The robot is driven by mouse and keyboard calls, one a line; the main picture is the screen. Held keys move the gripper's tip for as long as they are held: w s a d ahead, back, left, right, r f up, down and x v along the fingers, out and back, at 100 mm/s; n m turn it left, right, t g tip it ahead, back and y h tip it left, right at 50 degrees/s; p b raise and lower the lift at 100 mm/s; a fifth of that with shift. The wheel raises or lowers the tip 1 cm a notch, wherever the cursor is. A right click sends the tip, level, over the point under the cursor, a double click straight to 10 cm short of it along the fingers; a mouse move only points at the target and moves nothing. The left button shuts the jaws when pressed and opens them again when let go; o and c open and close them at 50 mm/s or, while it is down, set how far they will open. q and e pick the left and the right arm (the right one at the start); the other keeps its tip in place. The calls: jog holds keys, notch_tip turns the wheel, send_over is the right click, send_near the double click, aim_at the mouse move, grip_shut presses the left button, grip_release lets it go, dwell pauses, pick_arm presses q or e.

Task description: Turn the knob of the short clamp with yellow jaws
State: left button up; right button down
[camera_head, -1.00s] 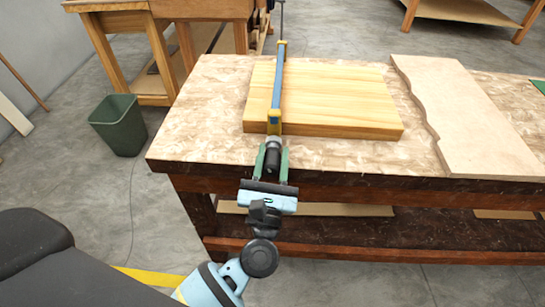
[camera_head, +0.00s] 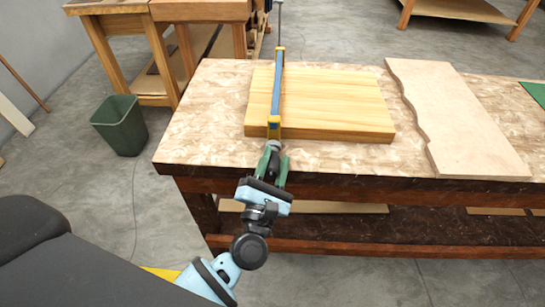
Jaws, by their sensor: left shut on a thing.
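The clamp (camera_head: 278,88) has a blue bar and yellow jaws, and it lies across a light wooden board (camera_head: 340,105) on the workbench. One yellow jaw (camera_head: 274,127) sits at the board's near edge, the other at its far edge. The clamp's dark knob (camera_head: 273,147) points toward me past the near jaw, partly hidden by green fingers. My left gripper (camera_head: 272,163) is shut on the knob, with one finger on each side. My right gripper is not in view.
The workbench (camera_head: 205,110) has a wavy-edged pale board (camera_head: 450,120) on its right and a green sheet (camera_head: 536,92) beyond. A green bin (camera_head: 120,125) stands on the floor at left. Another wooden bench (camera_head: 200,12) is behind. The bench top is clear left of the board.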

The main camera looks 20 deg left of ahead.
aim_at(271, 175)
pick_arm(q)
jog(key=shift+r+m+p, duration=0.15)
jog(key=shift+m+p, duration=0.25)
jog(key=shift+m, duration=0.3)
jog(key=shift+m+h+p, duration=0.3)
jog(key=shift+m+h, duration=0.2)
jog(key=shift+h, duration=0.1)
jog(key=shift+f, duration=0.2)
jog(key=o, duration=1)
jog(key=b+v, duration=0.1)
jog(key=v, duration=0.5)
jog(key=shift+s, duration=0.35)
jog(key=shift+s+d+f+b, duration=0.1)
jog(key=shift+s+b, duration=0.25)
jog(key=shift+s, duration=0.2)
